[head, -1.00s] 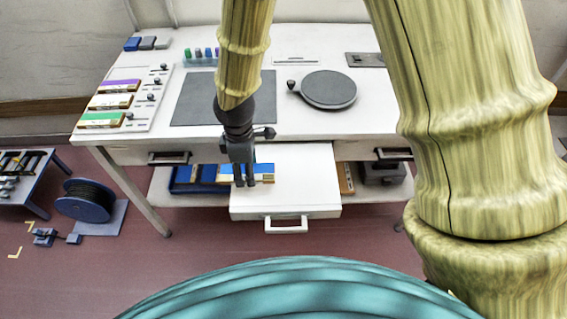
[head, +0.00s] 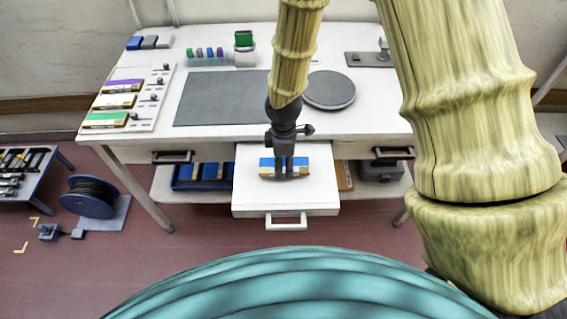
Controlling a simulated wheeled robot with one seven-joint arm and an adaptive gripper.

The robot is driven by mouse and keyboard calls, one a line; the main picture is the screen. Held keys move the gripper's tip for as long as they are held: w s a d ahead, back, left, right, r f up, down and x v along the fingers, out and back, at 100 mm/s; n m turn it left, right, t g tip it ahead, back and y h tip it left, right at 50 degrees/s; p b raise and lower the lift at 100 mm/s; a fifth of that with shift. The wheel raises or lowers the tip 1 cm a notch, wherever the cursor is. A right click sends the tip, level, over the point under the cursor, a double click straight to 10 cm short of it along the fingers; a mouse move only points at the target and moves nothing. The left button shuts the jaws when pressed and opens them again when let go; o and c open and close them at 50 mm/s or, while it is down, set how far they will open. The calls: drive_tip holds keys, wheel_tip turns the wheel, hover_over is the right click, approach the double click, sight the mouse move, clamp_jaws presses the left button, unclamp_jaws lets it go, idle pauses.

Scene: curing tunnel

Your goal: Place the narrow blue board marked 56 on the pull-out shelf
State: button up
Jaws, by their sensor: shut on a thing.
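My gripper (head: 285,176) is shut on the blue board (head: 267,164), a narrow piece with a blue top and a tan front edge. The fingers cover its middle, and its number is too small to read. The board is over the white pull-out shelf (head: 250,196), which is drawn out from under the table with its handle to the front. The board lies crosswise, within the shelf's outline. I cannot tell whether it touches the surface or hangs just above it.
The white table (head: 225,140) stands behind, with a grey mat (head: 225,98) and a round dark plate (head: 330,90). Purple, white and green boards lie at its left. A blue bin (head: 190,183) is on the lower shelf, left of the pull-out. A cable reel (head: 90,197) stands on the floor.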

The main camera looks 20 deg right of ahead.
drive_tip(key=shift+f, duration=0.85)
drive_tip(key=shift+f, duration=0.15)
drive_tip(key=o, duration=1)
drive_tip(key=shift+o, duration=0.2)
wheel_tip(320, 180, up, 12)
drive_tip(key=b, duration=0.2)
drive_tip(key=shift+r, duration=0.2)
